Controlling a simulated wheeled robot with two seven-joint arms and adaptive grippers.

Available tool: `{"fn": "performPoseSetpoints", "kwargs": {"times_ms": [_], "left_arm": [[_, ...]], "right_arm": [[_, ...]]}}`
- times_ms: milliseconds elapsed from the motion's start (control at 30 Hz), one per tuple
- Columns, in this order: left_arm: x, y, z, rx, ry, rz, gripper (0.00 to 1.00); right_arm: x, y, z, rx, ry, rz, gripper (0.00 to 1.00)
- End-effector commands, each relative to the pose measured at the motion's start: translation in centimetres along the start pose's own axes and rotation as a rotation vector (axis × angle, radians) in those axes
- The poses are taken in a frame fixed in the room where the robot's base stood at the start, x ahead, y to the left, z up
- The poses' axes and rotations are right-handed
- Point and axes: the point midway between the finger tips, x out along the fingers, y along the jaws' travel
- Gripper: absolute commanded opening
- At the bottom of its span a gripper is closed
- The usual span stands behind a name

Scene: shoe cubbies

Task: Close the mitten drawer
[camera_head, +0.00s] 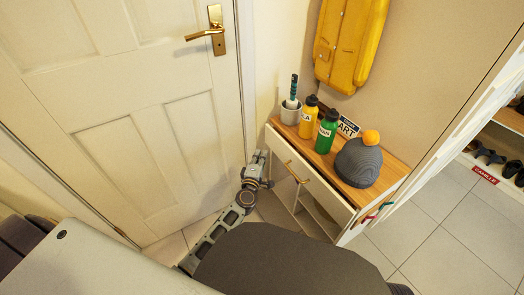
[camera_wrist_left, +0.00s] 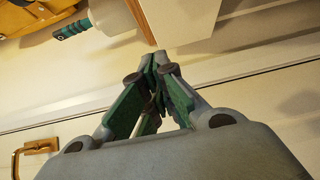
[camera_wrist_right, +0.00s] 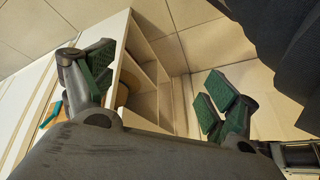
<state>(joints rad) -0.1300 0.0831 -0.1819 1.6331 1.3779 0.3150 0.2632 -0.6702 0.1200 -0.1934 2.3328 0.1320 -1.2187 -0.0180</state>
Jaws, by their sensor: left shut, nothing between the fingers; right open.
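The drawer, with a white front (camera_head: 312,178) and a brass handle (camera_head: 297,172), sits under the wooden top of a small white cabinet. I cannot clearly tell how far its front stands out. My left gripper (camera_head: 258,160) is shut and empty by the left end of the drawer front. In the left wrist view, its closed fingers (camera_wrist_left: 158,62) point at the cabinet's top corner, and a brass handle (camera_wrist_left: 35,147) shows at lower left. My right gripper (camera_wrist_right: 158,72) is open and empty, with white shelves beyond its fingers; it is hidden in the head view.
On the wooden top (camera_head: 345,189) stand a cup with a brush (camera_head: 291,112), yellow (camera_head: 308,118) and green (camera_head: 326,131) bottles, and a grey knit hat (camera_head: 358,163). A closed door (camera_head: 130,110) is close on the left. Tiled floor (camera_head: 450,225) lies clear at right.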

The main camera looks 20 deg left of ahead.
Motion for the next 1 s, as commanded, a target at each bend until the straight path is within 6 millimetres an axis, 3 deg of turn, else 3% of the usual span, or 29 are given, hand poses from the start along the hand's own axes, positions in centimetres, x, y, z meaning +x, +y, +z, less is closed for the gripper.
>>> {"fn": "performPoseSetpoints", "kwargs": {"times_ms": [333,800,1000], "left_arm": [[-3.0,0.0,0.0,0.002,0.000,-0.001,0.00],[-3.7,0.0,0.0,0.000,0.000,0.000,0.00],[-4.0,-0.4,-0.1,0.002,0.000,-0.009,0.23]], "right_arm": [[-1.6,0.1,-1.1,-0.010,-0.010,0.014,0.87],[-1.7,-0.1,-0.8,-0.002,-0.024,0.012,0.87],[-1.7,0.0,-0.5,-0.007,-0.028,0.014,0.87]]}}
